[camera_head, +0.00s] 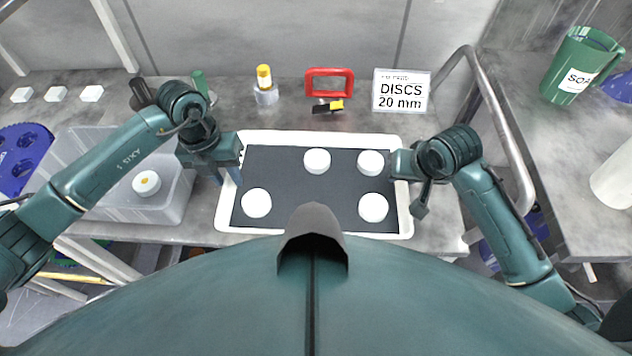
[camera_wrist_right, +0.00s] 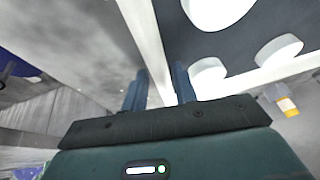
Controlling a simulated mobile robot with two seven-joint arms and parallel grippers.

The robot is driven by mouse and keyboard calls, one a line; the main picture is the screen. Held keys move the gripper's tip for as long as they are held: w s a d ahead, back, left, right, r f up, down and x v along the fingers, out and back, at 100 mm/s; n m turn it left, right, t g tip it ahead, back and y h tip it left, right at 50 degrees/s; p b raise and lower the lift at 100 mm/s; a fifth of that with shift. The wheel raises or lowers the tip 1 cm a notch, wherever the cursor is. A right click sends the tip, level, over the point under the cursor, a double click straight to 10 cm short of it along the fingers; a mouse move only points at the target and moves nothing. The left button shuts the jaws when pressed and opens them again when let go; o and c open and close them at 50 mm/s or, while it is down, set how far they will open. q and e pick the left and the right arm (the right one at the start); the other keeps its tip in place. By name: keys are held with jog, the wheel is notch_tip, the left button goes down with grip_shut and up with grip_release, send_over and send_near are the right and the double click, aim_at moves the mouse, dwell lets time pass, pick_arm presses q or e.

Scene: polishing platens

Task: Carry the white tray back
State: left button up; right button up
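The white tray (camera_head: 318,136) has a dark mat inside and several white discs (camera_head: 317,161) on it. It looks level, in front of me at the bench's near edge; I cannot tell whether it touches the bench. My left gripper (camera_head: 228,180) is at the tray's left rim, its fingers on either side of the wall. My right gripper (camera_wrist_right: 158,88) is at the right rim. In the right wrist view the tray's rim (camera_wrist_right: 146,35) runs between its two fingers, filling the gap. In the head view my right fingertips are mostly hidden by the wrist.
A translucent bin (camera_head: 120,205) with a white disc stands left of the tray. Behind the tray are a yellow-capped bottle (camera_head: 264,85), a red-framed stand (camera_head: 330,82) and a sign (camera_head: 401,91). A metal rail (camera_head: 500,125) and a side bench with a green jug (camera_head: 580,66) lie right.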

pick_arm(q)
jog(key=shift+c, duration=0.3)
pick_arm(e)
jog(key=shift+c, duration=0.3)
pick_arm(q)
grip_shut()
pick_arm(e)
grip_shut()
pick_arm(q)
jog(key=shift+r, duration=0.1)
pick_arm(e)
jog(key=shift+r, duration=0.1)
